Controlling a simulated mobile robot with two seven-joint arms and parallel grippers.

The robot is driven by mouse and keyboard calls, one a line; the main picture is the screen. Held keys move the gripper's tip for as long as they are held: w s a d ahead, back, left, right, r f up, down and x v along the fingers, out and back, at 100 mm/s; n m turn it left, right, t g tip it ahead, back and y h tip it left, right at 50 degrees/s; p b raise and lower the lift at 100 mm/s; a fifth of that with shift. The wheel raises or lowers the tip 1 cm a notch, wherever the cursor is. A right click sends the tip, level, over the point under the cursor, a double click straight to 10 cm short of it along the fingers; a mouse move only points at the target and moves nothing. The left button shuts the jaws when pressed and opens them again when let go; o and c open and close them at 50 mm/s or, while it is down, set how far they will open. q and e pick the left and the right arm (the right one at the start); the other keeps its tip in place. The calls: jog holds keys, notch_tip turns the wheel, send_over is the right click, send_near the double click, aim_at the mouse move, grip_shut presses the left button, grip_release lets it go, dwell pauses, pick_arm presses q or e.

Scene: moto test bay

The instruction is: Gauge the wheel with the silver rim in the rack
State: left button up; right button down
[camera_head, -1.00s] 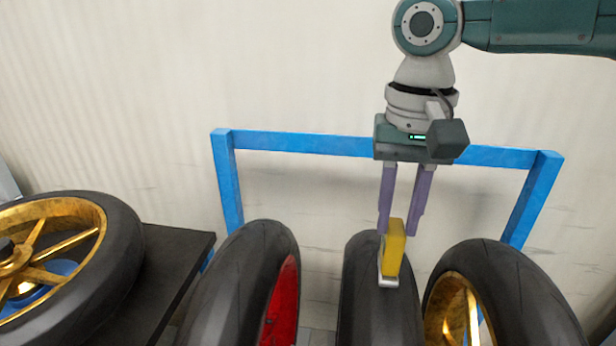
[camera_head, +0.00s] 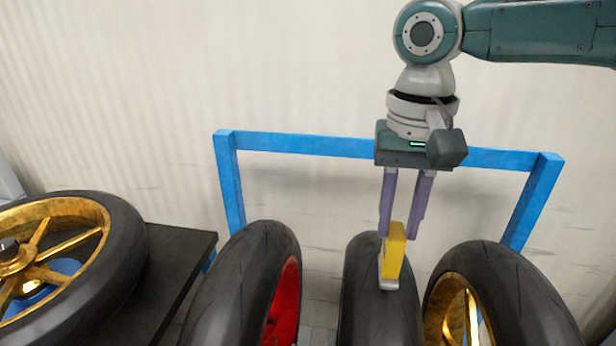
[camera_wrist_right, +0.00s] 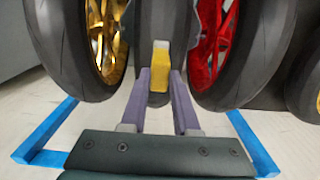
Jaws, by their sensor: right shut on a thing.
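My right gripper (camera_head: 399,232) points down over the middle wheel and is shut on a yellow gauge (camera_head: 394,248) with a pale grey foot. The foot is at the top of the middle wheel's black tyre (camera_head: 366,300) and looks to touch the tread. The wrist view also shows the gauge (camera_wrist_right: 160,62) between the fingers, against the middle tyre (camera_wrist_right: 165,20). The middle wheel stands upright between two others; its rim is hidden, so I cannot see whether it is silver. My left gripper is not in view.
A red-rimmed wheel (camera_head: 248,285) stands left of the middle wheel, a gold-rimmed one (camera_head: 520,300) close on its right. The blue rack frame (camera_head: 300,144) runs behind them, before a pale wall. Another gold-rimmed wheel (camera_head: 118,245) lies on a dark table (camera_head: 190,250) at left.

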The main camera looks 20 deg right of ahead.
jog(key=shift+f, duration=0.35)
jog(key=shift+f+b, duration=0.35)
jog(key=shift+f, duration=0.1)
dwell(0.5)
dwell(0.9)
jog(key=shift+d+f+p, duration=0.1)
jog(key=shift+f+p, duration=0.05)
jog(key=shift+p, duration=0.25)
dwell(0.5)
dwell(0.7)
jog(key=shift+r+p, duration=0.45)
jog(key=shift+p, duration=0.1)
notch_tip(320, 180, up, 5)
jog(key=p, duration=0.6)
jog(key=shift+r+p, duration=0.2)
jog(key=shift+p, duration=0.1)
